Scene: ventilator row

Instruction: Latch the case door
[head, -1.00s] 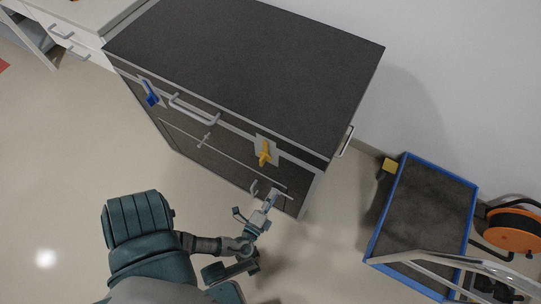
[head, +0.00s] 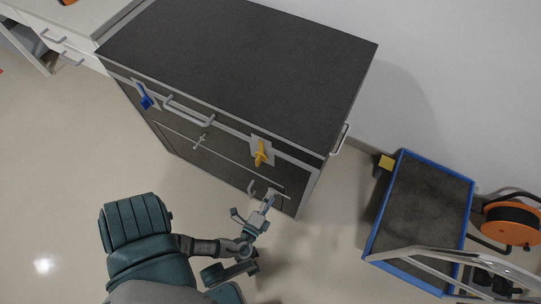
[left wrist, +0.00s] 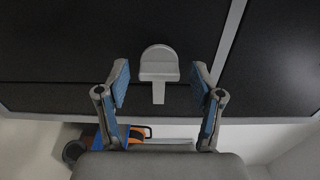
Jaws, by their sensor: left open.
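The case (head: 240,60) is a large dark cabinet with grey edging, seen from above in the head view. Its front carries a blue latch (head: 145,97), a yellow latch (head: 261,153) and a grey bar handle (head: 188,110). A thin rod with a small knob (head: 201,141) runs along the front below them. My left gripper (head: 266,199) is at the lower right of the front. In the left wrist view its fingers (left wrist: 161,86) are open on either side of a grey rounded tab (left wrist: 158,68), with gaps visible. My right gripper is not in view.
A blue-rimmed cart (head: 468,210) with a grey push bar stands to the right, with an orange cable reel (head: 513,222) beside it. A white drawer unit (head: 60,35) adjoins the case at upper left. The floor in front is clear.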

